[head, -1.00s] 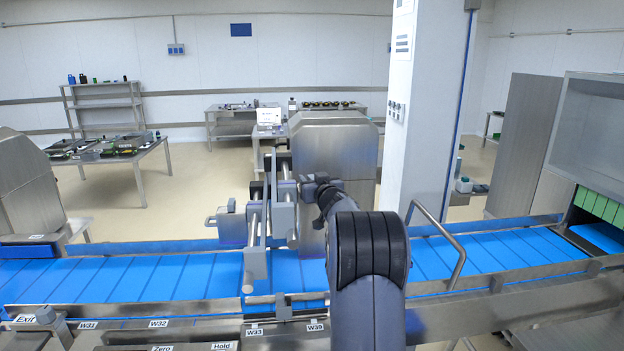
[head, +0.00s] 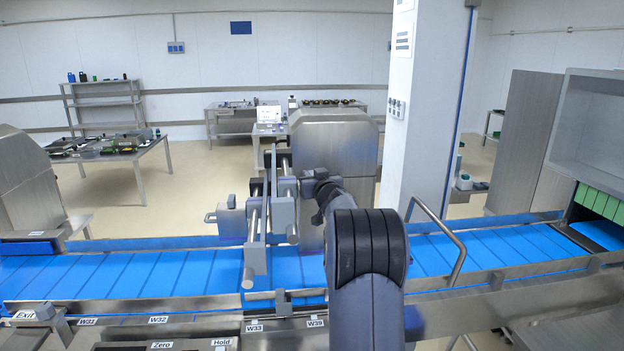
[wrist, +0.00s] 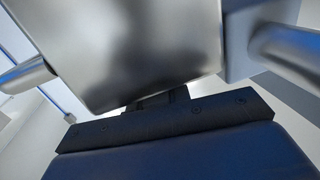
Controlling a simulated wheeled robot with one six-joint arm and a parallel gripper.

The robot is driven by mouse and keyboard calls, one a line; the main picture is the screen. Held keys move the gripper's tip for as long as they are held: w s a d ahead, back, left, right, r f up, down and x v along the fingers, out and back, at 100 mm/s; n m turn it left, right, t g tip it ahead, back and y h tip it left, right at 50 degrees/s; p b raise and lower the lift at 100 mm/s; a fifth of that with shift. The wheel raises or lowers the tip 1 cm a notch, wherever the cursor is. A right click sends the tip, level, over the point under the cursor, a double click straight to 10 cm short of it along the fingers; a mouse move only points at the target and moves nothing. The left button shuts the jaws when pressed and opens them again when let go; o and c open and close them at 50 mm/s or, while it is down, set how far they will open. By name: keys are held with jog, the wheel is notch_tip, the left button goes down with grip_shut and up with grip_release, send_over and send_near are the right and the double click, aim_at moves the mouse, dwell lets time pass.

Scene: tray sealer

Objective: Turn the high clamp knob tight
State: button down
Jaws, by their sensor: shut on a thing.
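The clamp assembly, a grey metal frame of rods, plates and blocks (head: 256,225), stands over the blue conveyor in the head view. Dark round ends (head: 257,187) show on its rods. My gripper (head: 304,186) reaches its upper right side from the right, level with the upper grey block. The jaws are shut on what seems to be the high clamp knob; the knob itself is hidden. In the wrist view, a smooth metal block (wrist: 130,50) fills the top, close beyond the dark bar of my gripper (wrist: 160,112). The fingertips cannot be made out there.
The blue conveyor (head: 130,275) runs across below, with metal rails. A bent metal handle (head: 445,240) rises right of my arm. A metal housing (head: 350,145) and a white column (head: 425,110) stand behind. Labels such as W33 mark the front rail.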

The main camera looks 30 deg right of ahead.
jog(key=m+h+b, duration=0.1)
jog(key=h+b, duration=0.1)
jog(key=b, duration=0.1)
jog(key=shift+f, duration=0.2)
jog(key=shift+g+b, duration=0.3)
jog(key=shift+b, duration=0.4)
jog(key=b, duration=0.1)
jog(key=m+h+b, duration=0.1)
jog(key=b, duration=0.1)
jog(key=shift+d+r+g+h, duration=0.1)
jog(key=shift+r+g+h, duration=0.2)
jog(key=shift+g, duration=0.1)
jog(key=c, duration=1.3)
grip_release()
jog(key=shift+f, duration=0.1)
jog(key=shift+s, duration=0.15)
jog(key=shift+s+a+b, duration=0.2)
jog(key=shift+s+b, duration=0.1)
jog(key=shift+b, duration=0.05)
jog(key=b+v, duration=0.3)
jog(key=v, duration=0.7)
jog(key=shift+d, duration=0.1)
